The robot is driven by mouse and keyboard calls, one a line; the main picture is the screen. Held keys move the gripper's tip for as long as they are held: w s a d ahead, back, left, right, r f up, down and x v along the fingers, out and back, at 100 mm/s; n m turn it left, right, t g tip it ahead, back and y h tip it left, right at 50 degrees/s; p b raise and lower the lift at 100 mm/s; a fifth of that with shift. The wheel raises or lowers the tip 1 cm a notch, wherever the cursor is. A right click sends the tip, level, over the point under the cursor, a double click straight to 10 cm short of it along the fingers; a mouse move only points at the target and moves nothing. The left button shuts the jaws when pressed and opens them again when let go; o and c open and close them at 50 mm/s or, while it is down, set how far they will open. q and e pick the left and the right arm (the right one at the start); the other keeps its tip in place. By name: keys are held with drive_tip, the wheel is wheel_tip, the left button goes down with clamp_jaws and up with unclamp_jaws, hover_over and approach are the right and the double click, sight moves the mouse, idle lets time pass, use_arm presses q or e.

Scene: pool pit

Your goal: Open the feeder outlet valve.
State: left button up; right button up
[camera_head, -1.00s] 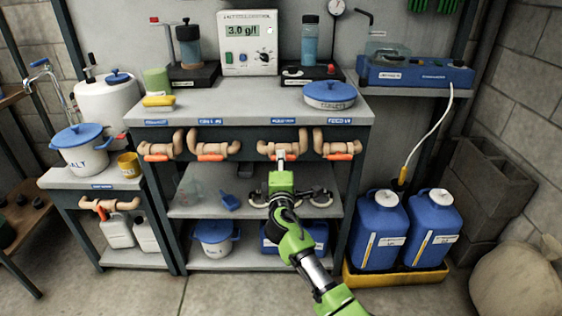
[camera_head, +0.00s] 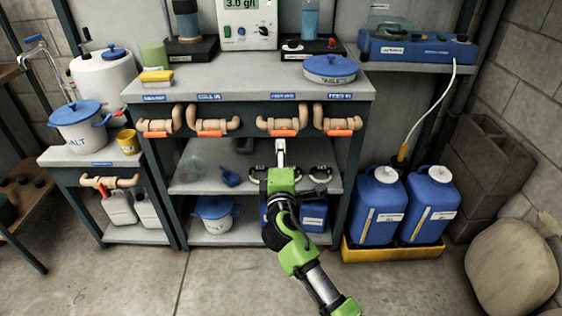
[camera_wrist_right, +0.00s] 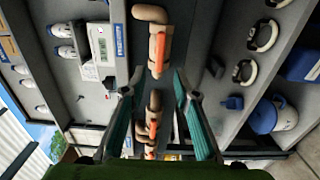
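Several beige pipe valves with orange handles line the front edge of the bench (camera_head: 250,88): far left (camera_head: 155,122), second (camera_head: 212,122), third (camera_head: 283,122) and far right (camera_head: 337,120). Their handles lie level. Another valve (camera_head: 110,182) on the low left stand has its red handle pointing down. My right gripper (camera_head: 281,148) is just below the third valve in the picture. In the right wrist view its fingers (camera_wrist_right: 154,92) are spread and empty, with a valve (camera_wrist_right: 158,45) ahead. My left gripper is out of view.
A blue-lidded tub (camera_head: 330,70) stands on the bench's right. Below, a shelf (camera_head: 200,180) holds a scoop and round-handled items. Blue canisters (camera_head: 377,207) stand in a yellow tray (camera_head: 395,250) at right. Floor in front is clear.

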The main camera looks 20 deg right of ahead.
drive_tip(key=v, duration=0.3)
drive_tip(key=shift+s, duration=0.25)
